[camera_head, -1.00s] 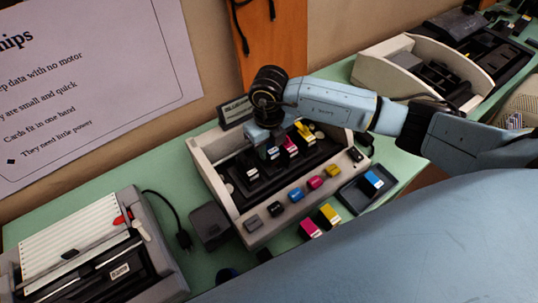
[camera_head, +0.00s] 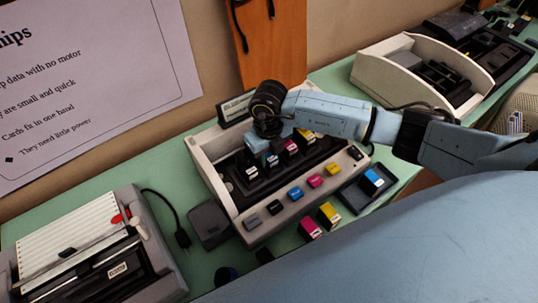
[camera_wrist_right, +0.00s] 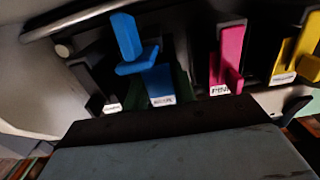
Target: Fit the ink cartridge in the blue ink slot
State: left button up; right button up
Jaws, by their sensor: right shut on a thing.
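My right gripper (camera_head: 272,158) is inside the pale printer (camera_head: 215,190), low over its row of slots. It looks shut on a blue cartridge, which shows in the right wrist view (camera_wrist_right: 158,82) at the blue slot. The wrist hides most of it in the head view, so I cannot tell how deep it sits. A blue lever (camera_wrist_right: 125,38) stands above it. Pink (camera_wrist_right: 231,52) and yellow (camera_wrist_right: 302,50) levers are to its right. Another blue cartridge (camera_head: 372,180) lies in a dark tray (camera_head: 350,194) at the printer's right. My left gripper is not in view.
Another machine (camera_head: 100,250) stands at the lower left.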

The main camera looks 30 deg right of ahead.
aim_at(269, 154)
jog(key=o, duration=1)
jog(key=shift+s+f, duration=0.3)
jog(key=shift+f, duration=0.25)
jog(key=shift+o, duration=0.2)
jog(key=shift+w+r+p, duration=0.1)
jog(key=shift+r+p, duration=0.4)
notch_tip(269, 154, up, 13)
jog(key=shift+w+f, duration=0.2)
jog(key=shift+f, duration=0.1)
